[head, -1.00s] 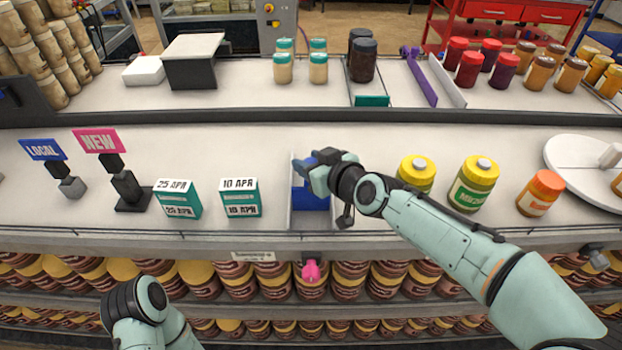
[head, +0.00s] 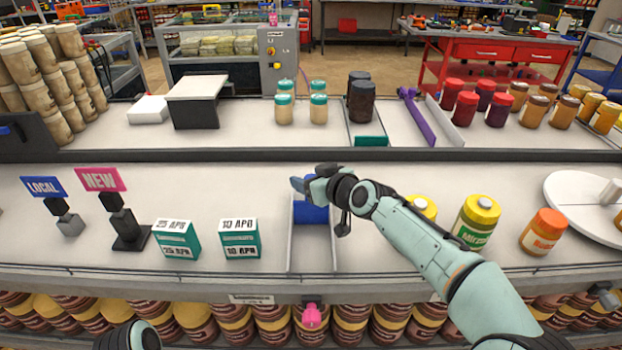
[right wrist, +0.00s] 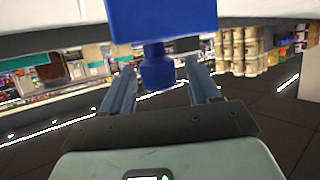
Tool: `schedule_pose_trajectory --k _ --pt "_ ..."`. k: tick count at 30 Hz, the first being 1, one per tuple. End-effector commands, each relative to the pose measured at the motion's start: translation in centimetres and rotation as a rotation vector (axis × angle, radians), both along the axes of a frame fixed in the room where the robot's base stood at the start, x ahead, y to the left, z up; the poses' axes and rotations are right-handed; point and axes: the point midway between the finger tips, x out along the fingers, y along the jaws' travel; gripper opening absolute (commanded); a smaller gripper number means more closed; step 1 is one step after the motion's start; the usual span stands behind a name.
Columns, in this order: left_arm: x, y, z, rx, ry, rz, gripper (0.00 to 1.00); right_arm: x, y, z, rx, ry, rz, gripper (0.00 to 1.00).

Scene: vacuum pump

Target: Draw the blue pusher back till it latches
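The blue pusher (head: 312,213) stands toward the back of a narrow white lane (head: 311,256) in the middle of the near shelf. My right gripper (head: 304,185) is over and behind it, partly hiding its top and the lane's back end. In the right wrist view the pusher's blue block (right wrist: 163,20) and its knob (right wrist: 157,70) show. The knob is between the two open fingers of the right gripper (right wrist: 160,75), with a small gap on each side. Whether the pusher is latched cannot be seen. Of my left arm only a wrist part shows at the bottom edge.
Teal date boxes (head: 240,240) and sign stands (head: 125,225) are left of the lane. Yellow-lidded jars (head: 476,220) and an orange jar (head: 543,232) are right, near my right arm. A pink tab (head: 311,315) hangs below the shelf front. The lane's front part is empty.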

Motion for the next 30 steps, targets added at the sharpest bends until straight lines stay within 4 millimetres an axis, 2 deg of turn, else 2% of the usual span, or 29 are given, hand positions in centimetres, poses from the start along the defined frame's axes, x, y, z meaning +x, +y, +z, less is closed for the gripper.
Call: schedule_pose_trajectory --k 7,11,24,30 --pt "0.0 0.0 0.0 0.000 0.000 0.000 0.43 -0.1 -0.1 0.0 -0.001 0.001 0.000 0.61" --pt "0.0 0.0 -0.3 0.000 -0.002 0.001 0.43 -0.9 -0.7 0.5 0.000 -0.001 -0.001 0.61" --pt "0.6 0.0 -1.6 0.005 -0.026 0.006 0.43 -8.0 -5.4 3.9 0.000 -0.001 -0.002 0.61" --pt "0.8 0.0 -1.9 0.005 -0.032 0.007 0.43 -9.9 -6.6 4.9 0.000 0.000 -0.001 0.61"
